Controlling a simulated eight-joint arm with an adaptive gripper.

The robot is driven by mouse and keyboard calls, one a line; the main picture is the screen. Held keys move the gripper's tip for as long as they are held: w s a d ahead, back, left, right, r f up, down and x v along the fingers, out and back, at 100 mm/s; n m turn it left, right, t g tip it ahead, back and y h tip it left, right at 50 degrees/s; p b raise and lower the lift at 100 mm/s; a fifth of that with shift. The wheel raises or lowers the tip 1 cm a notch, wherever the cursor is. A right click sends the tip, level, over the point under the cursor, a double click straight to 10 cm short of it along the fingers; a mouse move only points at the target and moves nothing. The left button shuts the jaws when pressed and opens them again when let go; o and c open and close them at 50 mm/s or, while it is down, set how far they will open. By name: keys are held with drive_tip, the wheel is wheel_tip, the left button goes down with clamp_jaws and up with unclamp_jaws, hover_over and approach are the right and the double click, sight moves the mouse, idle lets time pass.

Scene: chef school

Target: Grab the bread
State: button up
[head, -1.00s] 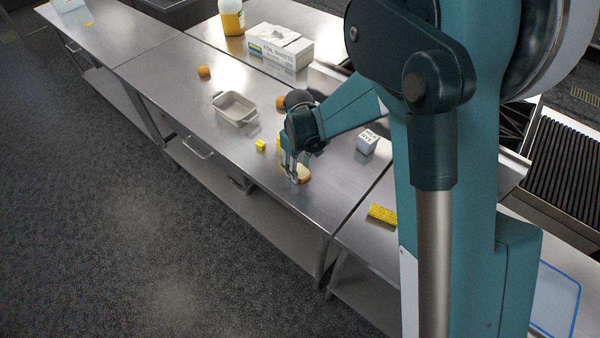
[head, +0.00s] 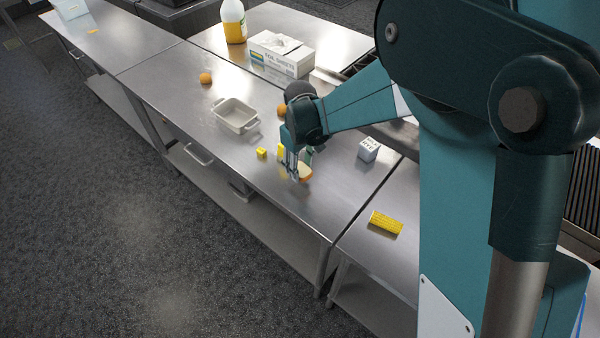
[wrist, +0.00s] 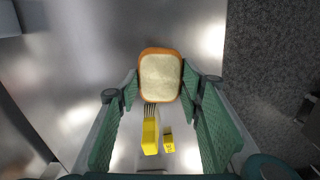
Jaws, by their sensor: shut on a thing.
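The bread (wrist: 160,77) is a slice with pale crumb and a brown crust. In the wrist view it sits between the tips of my gripper (wrist: 160,88), which is shut on it. In the head view my gripper (head: 299,172) is over the steel counter, and part of the bread (head: 305,173) shows at its fingertips, the rest hidden by the fingers. The bread appears close above the counter; I cannot tell whether it touches.
A yellow-handled fork (wrist: 150,132) and a small yellow block (wrist: 168,143) lie near the gripper. A yellow box (head: 386,222) lies on the right-hand counter.

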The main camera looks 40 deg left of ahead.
sight(300, 168)
drive_tip(key=shift+r, duration=2.4)
